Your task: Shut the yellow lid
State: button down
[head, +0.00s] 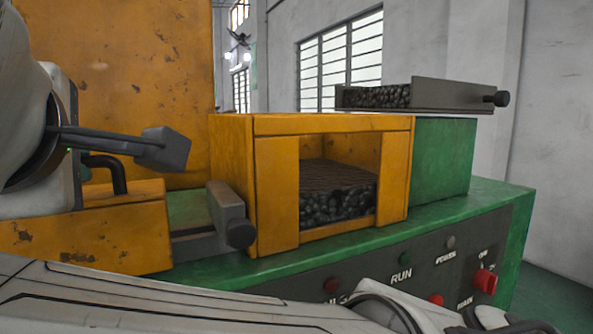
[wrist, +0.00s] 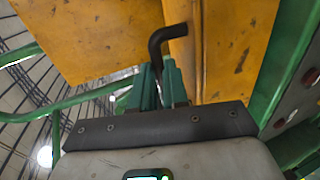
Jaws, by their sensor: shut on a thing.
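My gripper (wrist: 160,88) is shut on a black bent handle (wrist: 164,36) in the wrist view, with its green-grey fingers on the handle's lower part. The handle also shows in the head view (head: 117,173), just right of my white wrist. There it meets a worn yellow part (head: 105,228) at the lower left, which I take as the yellow lid. In the wrist view the handle's other end meets yellow metal (wrist: 235,40). How far open the lid stands cannot be told.
A tall yellow panel (head: 140,85) stands behind. A yellow open-fronted housing (head: 278,195) holds dark pieces (head: 338,208). A grey drawer with a black knob (head: 240,233) juts out left of it. The control panel (head: 440,265) is in front.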

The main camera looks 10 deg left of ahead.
jog(key=shift+s+d+f+t+y+b, duration=0.15)
jog(key=shift+f+t+y+b, duration=0.3)
jog(key=shift+f+b, duration=0.55)
jog(key=shift+r, duration=0.1)
jog(key=c, duration=1.1)
grip_release()
jog(key=shift+r, duration=0.1)
